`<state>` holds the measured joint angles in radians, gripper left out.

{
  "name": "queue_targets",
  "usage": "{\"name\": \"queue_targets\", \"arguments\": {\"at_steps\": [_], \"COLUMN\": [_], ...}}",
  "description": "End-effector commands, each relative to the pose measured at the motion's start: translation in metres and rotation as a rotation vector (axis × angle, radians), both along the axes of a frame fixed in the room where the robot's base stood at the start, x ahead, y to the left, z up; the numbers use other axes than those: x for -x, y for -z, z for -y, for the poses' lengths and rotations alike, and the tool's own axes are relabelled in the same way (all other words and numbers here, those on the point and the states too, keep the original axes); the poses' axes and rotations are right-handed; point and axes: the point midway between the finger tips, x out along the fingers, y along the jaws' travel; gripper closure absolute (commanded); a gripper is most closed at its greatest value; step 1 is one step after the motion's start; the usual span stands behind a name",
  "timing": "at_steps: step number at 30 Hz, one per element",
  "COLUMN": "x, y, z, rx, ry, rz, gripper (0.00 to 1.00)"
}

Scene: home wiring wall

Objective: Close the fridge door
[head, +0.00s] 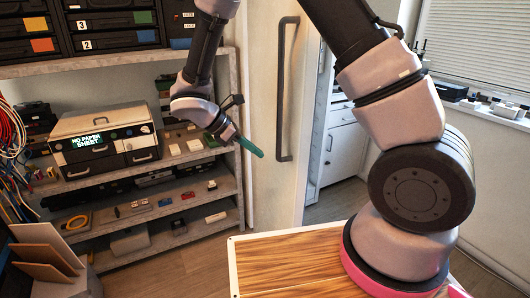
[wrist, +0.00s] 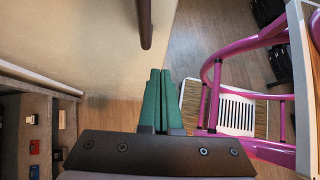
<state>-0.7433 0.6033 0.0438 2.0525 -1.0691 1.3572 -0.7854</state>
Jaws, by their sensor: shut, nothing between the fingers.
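The fridge door appears to be the tall cream panel (head: 260,60) right of the shelves in the head view. It carries a long dark vertical handle (head: 284,85). I cannot tell how far open it stands. In the wrist view a plain cream surface (wrist: 95,45) fills the upper left, and the dark handle (wrist: 146,22) reaches down from the top edge. My gripper (head: 260,155) is in front of the panel, just left of the handle's lower end. Its green fingers (wrist: 160,72) are together and empty. They show no clear contact with the handle.
Shelves (head: 150,218) with boxes and small parts stand left. A wooden-topped table (head: 290,265) is in front, under my arm. A white cabinet (head: 342,140) and a window blind (head: 475,45) are right. The wrist view shows a purple-framed item (wrist: 215,85) at right.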

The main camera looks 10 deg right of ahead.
Motion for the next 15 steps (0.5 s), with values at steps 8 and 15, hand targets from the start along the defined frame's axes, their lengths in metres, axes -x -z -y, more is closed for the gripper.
{"name": "queue_targets", "arguments": {"at_steps": [8,15], "x": [-0.003,-0.008], "y": [0.042,0.056], "z": [0.043,0.079], "rx": [0.002,-0.002], "ry": [0.004,0.006], "rz": [-0.005,0.000], "gripper": [1.00,1.00]}}
